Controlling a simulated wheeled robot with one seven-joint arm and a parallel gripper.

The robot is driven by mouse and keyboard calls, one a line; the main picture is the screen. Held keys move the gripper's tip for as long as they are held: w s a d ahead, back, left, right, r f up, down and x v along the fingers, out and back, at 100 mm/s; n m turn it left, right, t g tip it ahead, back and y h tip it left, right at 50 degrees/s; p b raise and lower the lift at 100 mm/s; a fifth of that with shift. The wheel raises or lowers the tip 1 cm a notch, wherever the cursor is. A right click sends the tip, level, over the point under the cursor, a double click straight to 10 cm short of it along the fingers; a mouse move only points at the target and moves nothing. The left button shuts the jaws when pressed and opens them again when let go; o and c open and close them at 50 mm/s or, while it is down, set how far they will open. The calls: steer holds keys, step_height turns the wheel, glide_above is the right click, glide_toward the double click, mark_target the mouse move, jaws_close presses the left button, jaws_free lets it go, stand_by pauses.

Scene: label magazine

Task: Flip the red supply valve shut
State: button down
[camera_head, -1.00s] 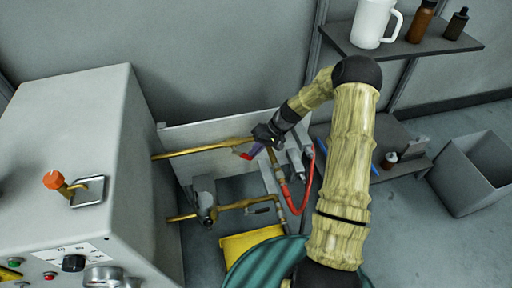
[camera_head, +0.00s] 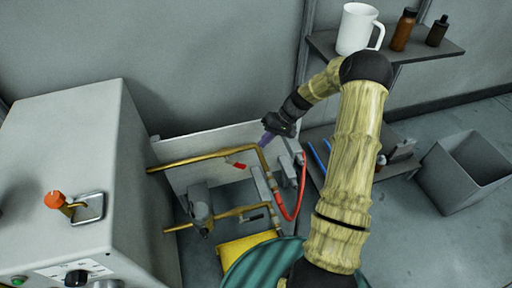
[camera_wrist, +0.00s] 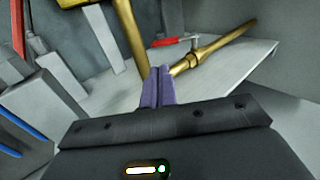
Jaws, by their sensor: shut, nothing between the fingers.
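The red valve handle (camera_head: 236,165) sits on the upper brass pipe (camera_head: 195,158), just before the pipe's bend. In the wrist view the red handle (camera_wrist: 175,42) sits on a short stem above the brass valve fitting (camera_wrist: 188,64) and lies at an angle to the pipe. My gripper (camera_head: 267,138) is beyond and to the right of the handle, near the bend. In the wrist view its purple fingers (camera_wrist: 158,86) are together with nothing between them, and a gap to the handle shows. Whether a finger touches the pipe is unclear.
A lower brass pipe (camera_head: 235,212) carries a grey fitting (camera_head: 201,211). A red hose (camera_head: 301,192) curves beside the pipe's bend. A grey cabinet with an orange-knobbed lever (camera_head: 54,200) stands left. A yellow container (camera_head: 238,250) is below. A shelf (camera_head: 385,46) with a white mug is upper right.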

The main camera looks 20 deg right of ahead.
steer(key=p+v, duration=0.1)
steer(key=v, duration=0.6)
steer(key=shift+p, duration=0.35)
steer(key=shift+a, duration=0.1)
steer(key=s+a+t+h+b, duration=0.3)
steer(key=s+a+h+b, duration=0.1)
steer(key=b, duration=0.3)
steer(key=shift+a+f+n+t, duration=0.3)
steer(key=shift+a+f, duration=0.05)
steer(key=shift+a, duration=0.55)
steer(key=shift+f, duration=0.1)
